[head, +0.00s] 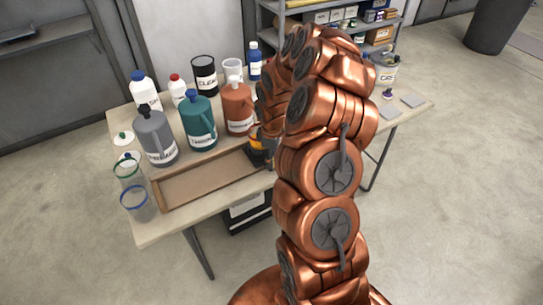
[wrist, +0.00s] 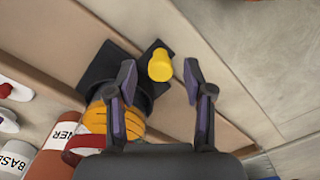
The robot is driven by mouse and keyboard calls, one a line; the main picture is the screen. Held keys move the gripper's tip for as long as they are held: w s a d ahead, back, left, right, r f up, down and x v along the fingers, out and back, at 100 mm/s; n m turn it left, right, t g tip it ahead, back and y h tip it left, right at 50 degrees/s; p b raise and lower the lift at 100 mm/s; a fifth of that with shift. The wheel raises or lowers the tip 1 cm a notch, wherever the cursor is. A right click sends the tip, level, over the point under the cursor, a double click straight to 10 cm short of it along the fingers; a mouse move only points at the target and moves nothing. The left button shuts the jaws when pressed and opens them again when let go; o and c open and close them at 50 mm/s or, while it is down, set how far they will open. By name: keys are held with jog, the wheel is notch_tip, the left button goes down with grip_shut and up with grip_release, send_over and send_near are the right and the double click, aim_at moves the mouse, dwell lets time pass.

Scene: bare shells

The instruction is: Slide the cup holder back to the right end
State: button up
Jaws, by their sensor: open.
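The cup holder (wrist: 97,69) is a dark block with a square base, seen at upper left in the wrist view. A yellow knob (wrist: 160,66) stands on its edge. An orange striped cup (wrist: 98,118) appears to sit in the holder, partly behind my left finger. My gripper (wrist: 160,75) is open, with the knob between its fingertips; I cannot tell whether either finger touches it. In the head view the dark holder (head: 258,158) shows only partly, in the shallow wooden tray (head: 160,194). My arm hides the tray's right end and my gripper there.
The tray's left part is empty. Behind it stand a grey jug (head: 153,137), a teal jug (head: 198,122) and a brown jug (head: 238,108). Two clear glasses (head: 136,203) stand by the tray's left end. A shelf unit (head: 345,20) is behind the table.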

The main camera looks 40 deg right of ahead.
jog(key=shift+f, duration=0.2)
grip_shut()
dwell(0.4)
